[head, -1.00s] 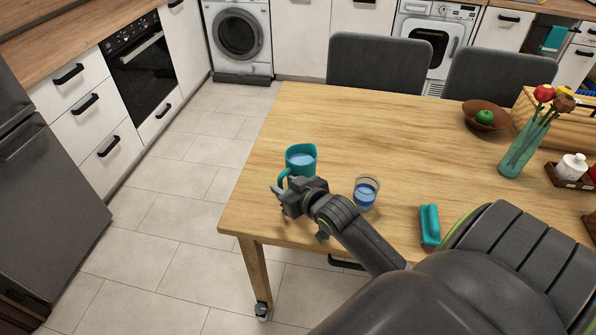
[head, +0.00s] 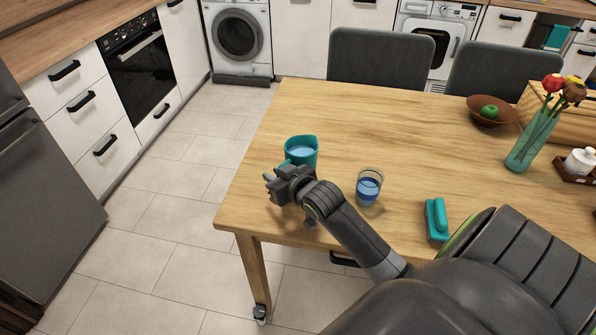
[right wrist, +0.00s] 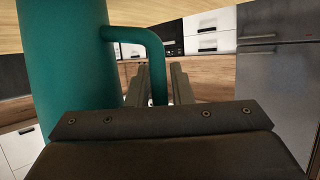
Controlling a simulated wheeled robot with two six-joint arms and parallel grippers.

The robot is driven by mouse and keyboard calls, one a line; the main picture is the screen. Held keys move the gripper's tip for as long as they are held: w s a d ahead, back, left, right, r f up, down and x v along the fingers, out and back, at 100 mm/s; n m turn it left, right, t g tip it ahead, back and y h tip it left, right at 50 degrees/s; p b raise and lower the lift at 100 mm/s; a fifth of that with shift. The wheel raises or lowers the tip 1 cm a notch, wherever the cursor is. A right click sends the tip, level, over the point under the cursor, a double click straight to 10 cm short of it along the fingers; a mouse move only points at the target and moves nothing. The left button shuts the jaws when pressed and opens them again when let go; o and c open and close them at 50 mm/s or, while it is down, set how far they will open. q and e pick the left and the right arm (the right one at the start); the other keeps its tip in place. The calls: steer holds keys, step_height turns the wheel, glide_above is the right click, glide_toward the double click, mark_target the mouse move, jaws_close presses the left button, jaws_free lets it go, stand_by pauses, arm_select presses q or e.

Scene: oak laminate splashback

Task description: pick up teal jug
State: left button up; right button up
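The teal jug (head: 301,154) stands upright near the left edge of the wooden table and holds a bluish liquid. My right gripper (head: 269,188) is at its near left side, hiding the handle in the head view. In the right wrist view the jug's body (right wrist: 68,55) fills the left side. Its handle (right wrist: 157,72) comes down between the two fingers of my right gripper (right wrist: 160,88). The fingers look apart, one on each side of the handle; firm contact is not visible. My left gripper is not in view.
A glass of blue liquid (head: 369,187) stands just right of my right wrist. A teal handled item (head: 437,219) lies farther right. A bowl with a green apple (head: 478,106) and a flower vase (head: 526,145) stand right. The table (head: 365,115) is clear behind the jug.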

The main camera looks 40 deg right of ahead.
jaws_close()
stand_by(1.0)
